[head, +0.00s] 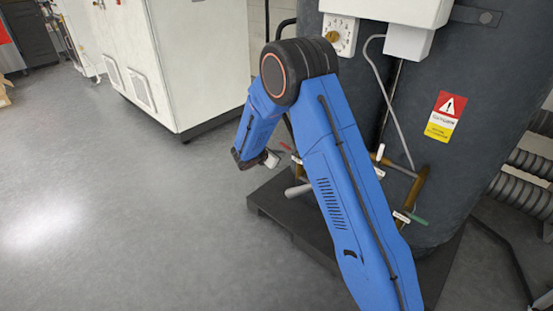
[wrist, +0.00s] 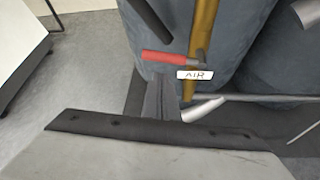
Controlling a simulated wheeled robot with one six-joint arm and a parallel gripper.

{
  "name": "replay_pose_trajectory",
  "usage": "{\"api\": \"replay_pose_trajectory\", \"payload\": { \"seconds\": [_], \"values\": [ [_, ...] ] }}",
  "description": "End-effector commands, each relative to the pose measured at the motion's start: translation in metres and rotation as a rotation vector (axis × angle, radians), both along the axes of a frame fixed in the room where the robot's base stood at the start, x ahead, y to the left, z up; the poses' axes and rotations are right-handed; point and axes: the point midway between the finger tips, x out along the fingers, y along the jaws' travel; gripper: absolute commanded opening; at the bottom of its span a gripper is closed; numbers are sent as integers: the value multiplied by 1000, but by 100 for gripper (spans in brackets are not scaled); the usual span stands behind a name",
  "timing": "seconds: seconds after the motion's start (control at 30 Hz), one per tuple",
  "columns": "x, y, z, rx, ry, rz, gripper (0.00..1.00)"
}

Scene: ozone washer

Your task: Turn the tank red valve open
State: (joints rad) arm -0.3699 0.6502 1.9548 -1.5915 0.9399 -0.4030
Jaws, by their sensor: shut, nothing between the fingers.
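The red valve handle (wrist: 165,60) shows in the wrist view, upper middle, lying roughly crosswise to a brass pipe (wrist: 202,32) with a white "AIR" label (wrist: 195,75) beside it. In the head view a small red tip of the handle (head: 285,146) shows just right of my gripper (head: 272,158). The dark tank (head: 440,70) stands behind. In the wrist view my gripper (wrist: 165,82) is shut and empty, with its dark fingers just below the red handle. I cannot tell whether they touch it. My blue arm hides part of the pipework in the head view.
A green handle (head: 418,219) sits on the pipework at the right of my arm. The tank stands on a dark base (head: 275,210). A white cabinet (head: 195,60) stands at the back left. The grey floor (head: 120,200) at the left is clear.

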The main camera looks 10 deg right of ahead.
Motion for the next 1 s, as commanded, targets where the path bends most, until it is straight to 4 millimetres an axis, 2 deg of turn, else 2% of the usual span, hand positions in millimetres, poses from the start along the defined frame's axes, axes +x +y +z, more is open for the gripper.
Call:
{"api": "replay_pose_trajectory", "payload": {
  "seconds": [0.2, 1.0],
  "values": [
    [-1, -4, 13, -1, 1, 0, 0],
    [-1, -4, 19, 37, -53, 0, 0]
  ]
}}
